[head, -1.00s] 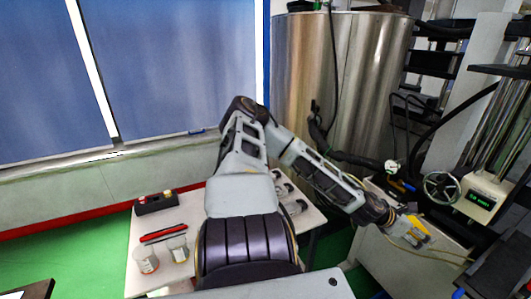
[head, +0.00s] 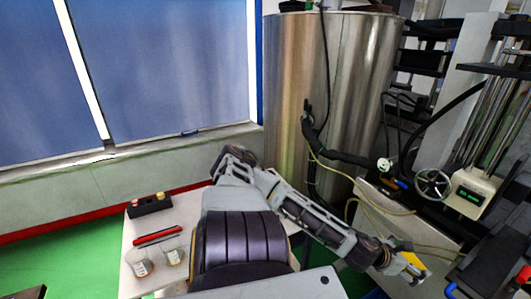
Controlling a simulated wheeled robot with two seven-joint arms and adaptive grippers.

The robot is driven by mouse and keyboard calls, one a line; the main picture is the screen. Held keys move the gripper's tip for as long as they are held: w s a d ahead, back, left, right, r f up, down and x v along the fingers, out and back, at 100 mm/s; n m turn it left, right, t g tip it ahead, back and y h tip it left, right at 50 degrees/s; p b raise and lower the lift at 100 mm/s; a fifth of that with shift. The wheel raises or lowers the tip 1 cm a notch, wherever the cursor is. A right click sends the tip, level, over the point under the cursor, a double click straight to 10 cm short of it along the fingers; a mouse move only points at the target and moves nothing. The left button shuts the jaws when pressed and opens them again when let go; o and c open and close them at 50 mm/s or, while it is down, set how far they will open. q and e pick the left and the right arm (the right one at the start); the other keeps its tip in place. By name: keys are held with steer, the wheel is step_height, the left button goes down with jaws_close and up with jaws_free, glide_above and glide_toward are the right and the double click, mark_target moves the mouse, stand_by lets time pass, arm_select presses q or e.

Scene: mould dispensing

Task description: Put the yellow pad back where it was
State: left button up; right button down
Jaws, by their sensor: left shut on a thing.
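The yellow pad (head: 413,261) shows as a small yellow patch at the tip of my left gripper (head: 408,269), at the lower right of the head view. My left gripper is shut on it, in front of the grey cabinet by the machine. Most of the pad is hidden by the fingers. My right gripper is out of view.
A white table (head: 190,215) at the left holds two beakers (head: 140,263), a red tool (head: 158,235) and a dark block (head: 149,205). A large steel tank (head: 325,85) stands behind my arm. A machine with a handwheel (head: 433,184) and hoses are at the right.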

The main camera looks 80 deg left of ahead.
arm_select(q)
steer(key=s+d+f, duration=0.1)
steer(key=d+f, duration=0.1)
steer(key=d, duration=0.5)
steer(key=s+d+f, duration=0.2)
steer(key=d, duration=0.5)
steer(key=shift+f, duration=0.4)
